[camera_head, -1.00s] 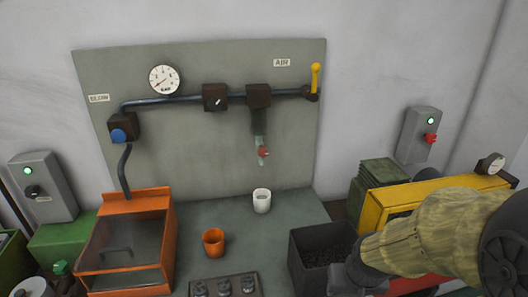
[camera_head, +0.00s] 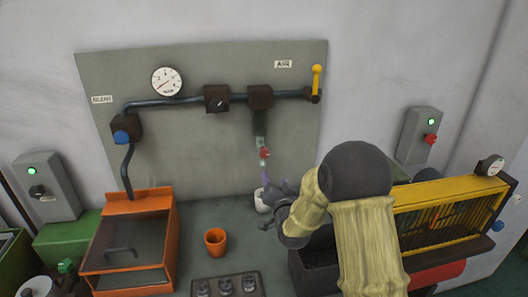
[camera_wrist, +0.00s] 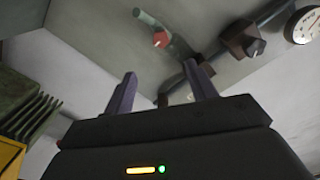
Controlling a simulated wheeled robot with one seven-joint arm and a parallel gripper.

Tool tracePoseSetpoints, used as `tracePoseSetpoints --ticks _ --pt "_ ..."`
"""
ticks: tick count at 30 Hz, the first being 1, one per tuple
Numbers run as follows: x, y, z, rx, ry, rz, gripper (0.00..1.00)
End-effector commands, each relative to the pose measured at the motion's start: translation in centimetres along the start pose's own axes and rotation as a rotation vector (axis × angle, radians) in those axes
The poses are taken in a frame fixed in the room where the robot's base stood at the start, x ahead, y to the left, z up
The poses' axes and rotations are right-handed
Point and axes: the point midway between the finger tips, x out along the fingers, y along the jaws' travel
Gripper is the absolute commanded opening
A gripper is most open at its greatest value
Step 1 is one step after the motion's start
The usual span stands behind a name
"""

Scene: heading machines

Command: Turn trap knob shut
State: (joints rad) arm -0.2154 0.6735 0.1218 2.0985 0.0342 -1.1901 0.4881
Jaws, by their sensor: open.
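The trap (camera_head: 262,145) hangs as a clear tube under the dark block on the grey-green board. Its small red knob (camera_head: 265,154) sits on the front near the bottom. In the wrist view the red knob (camera_wrist: 160,39) shows ahead, beyond the fingertips. My gripper (camera_wrist: 160,82) is open with its two purple fingers apart and nothing between them. The white cup (camera_head: 263,205) under the trap is partly hidden by my gripper.
A yellow valve lever (camera_head: 317,78) stands upright at the right pipe end. A gauge (camera_head: 167,81) and blue knob (camera_head: 121,137) are on the left. An orange cup (camera_head: 215,241) and orange hooded box (camera_head: 130,255) stand on the bench.

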Motion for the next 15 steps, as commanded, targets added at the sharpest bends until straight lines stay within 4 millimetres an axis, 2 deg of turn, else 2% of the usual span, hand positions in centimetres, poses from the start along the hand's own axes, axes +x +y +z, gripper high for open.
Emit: tracePoseSetpoints --ticks 11,15 --pt "0.18 -0.14 -0.09 0.004 0.010 -0.006 0.57" --pt "0.95 -0.17 -0.14 0.004 0.009 -0.006 0.57"
